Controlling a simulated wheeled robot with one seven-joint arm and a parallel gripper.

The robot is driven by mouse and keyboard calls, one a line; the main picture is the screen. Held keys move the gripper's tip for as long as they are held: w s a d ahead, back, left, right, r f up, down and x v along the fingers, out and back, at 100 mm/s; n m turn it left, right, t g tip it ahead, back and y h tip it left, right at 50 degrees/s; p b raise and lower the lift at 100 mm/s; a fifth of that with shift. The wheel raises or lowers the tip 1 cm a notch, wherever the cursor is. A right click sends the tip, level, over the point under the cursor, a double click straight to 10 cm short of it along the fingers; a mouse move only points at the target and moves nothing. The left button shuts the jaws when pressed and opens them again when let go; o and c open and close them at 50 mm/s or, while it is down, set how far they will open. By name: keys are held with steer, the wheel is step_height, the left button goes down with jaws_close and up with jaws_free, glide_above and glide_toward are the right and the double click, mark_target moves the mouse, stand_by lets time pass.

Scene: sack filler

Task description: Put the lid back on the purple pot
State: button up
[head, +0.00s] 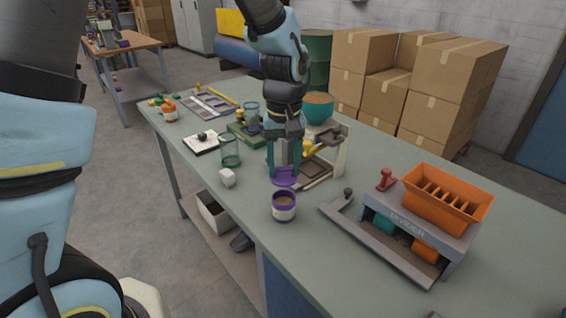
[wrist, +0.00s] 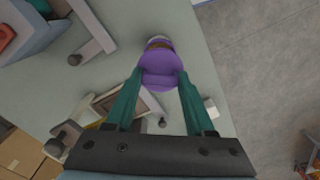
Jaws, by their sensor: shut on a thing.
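The purple pot (head: 284,209) stands open on the bench, with a purple rim, a pale label band and brown contents. My gripper (head: 284,170) points down and is shut on the purple lid (head: 285,181). The lid is just behind the pot in the head view. In the wrist view, the lid (wrist: 160,66) sits between my green fingertips (wrist: 161,76) and covers most of the pot (wrist: 158,42), whose rim shows past its upper edge. I cannot tell the exact height of the lid over the bench.
A grey divider machine (head: 405,226) with an orange hopper (head: 446,201) stands to the right. A teal bowl (head: 318,112) is behind. The bench in front of the pot is clear.

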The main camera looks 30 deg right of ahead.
mark_target(284, 176)
steer(key=shift+f+b, duration=1.7)
steer(key=shift+f, duration=0.9)
steer(key=shift+f, duration=0.2)
stand_by(0.7)
steer(key=o, duration=1.6)
steer(key=shift+c, duration=0.2)
steer(key=shift+r+p, duration=0.1)
steer(key=shift+p, duration=0.2)
steer(key=shift+r+p, duration=2.75)
steer(key=shift+r, duration=0.7)
